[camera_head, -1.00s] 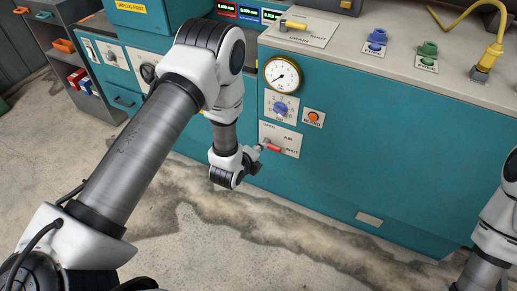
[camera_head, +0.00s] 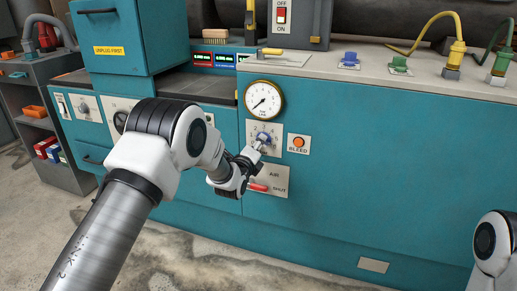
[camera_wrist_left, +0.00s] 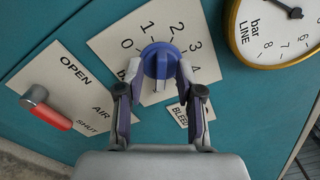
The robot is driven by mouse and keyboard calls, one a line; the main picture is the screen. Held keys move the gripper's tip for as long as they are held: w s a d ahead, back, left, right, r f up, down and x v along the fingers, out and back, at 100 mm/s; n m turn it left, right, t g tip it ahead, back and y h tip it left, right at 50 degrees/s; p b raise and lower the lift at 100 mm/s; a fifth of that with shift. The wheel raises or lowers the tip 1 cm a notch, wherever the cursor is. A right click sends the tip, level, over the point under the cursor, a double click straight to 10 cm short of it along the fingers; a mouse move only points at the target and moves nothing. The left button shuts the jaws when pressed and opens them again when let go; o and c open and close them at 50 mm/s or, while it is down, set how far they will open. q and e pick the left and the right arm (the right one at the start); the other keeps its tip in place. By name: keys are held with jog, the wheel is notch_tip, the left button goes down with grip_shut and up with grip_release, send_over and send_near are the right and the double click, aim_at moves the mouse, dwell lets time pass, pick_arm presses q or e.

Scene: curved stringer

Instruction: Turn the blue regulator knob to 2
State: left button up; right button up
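The blue regulator knob (camera_wrist_left: 160,61) sits on a white plate (camera_wrist_left: 97,42) numbered from 0 upward, on the teal cabinet front. In the head view the knob (camera_head: 264,139) is partly hidden by my left gripper (camera_head: 256,154). In the left wrist view the left gripper's fingers (camera_wrist_left: 158,66) are apart, with one tip on each side of the knob. Whether they touch it is unclear. The knob's raised ridge stands roughly upright in that view; I cannot tell which end is the pointer. My right gripper is out of view.
A line gauge (camera_head: 264,100) is above the knob. The orange bleed button (camera_head: 298,143) is to its right. A red-handled air valve (camera_wrist_left: 48,110) is below it in the head view. Blue (camera_head: 350,59) and green (camera_head: 399,64) fittings stand on the cabinet top.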

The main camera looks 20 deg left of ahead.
pick_arm(q)
jog(key=shift+w+r, duration=0.1)
jog(key=shift+w, duration=0.3)
grip_shut()
jog(key=shift+n, duration=0.3)
